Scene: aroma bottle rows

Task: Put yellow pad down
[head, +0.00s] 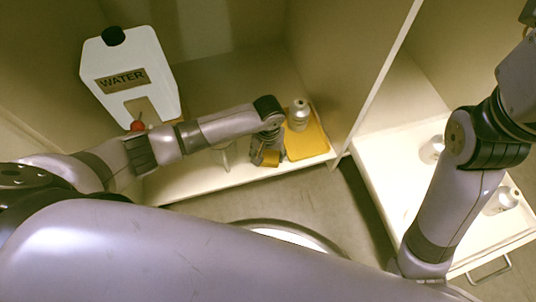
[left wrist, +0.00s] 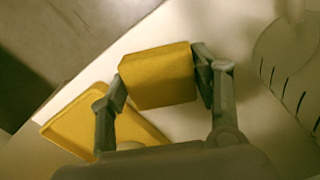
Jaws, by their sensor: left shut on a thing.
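My left gripper (head: 268,158) reaches into a cream shelf compartment and is shut on a small yellow pad (head: 271,158). In the left wrist view the yellow pad (left wrist: 157,75) is a block squeezed between the two fingers of my left gripper (left wrist: 160,80). A flat yellow tray (head: 312,145) lies on the shelf just right of the gripper, and a whitish bottle (head: 299,115) stands on it. The tray also shows in the left wrist view (left wrist: 70,122), lower left of the held pad. I cannot tell whether the pad touches the shelf.
A clear glass vessel (head: 226,155) stands left of the gripper; a marked clear vessel (left wrist: 290,65) shows in the wrist view. A white water container (head: 132,72) with a red tap stands at left. A divider (head: 378,80) separates a right-hand drawer (head: 385,165) holding bottles.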

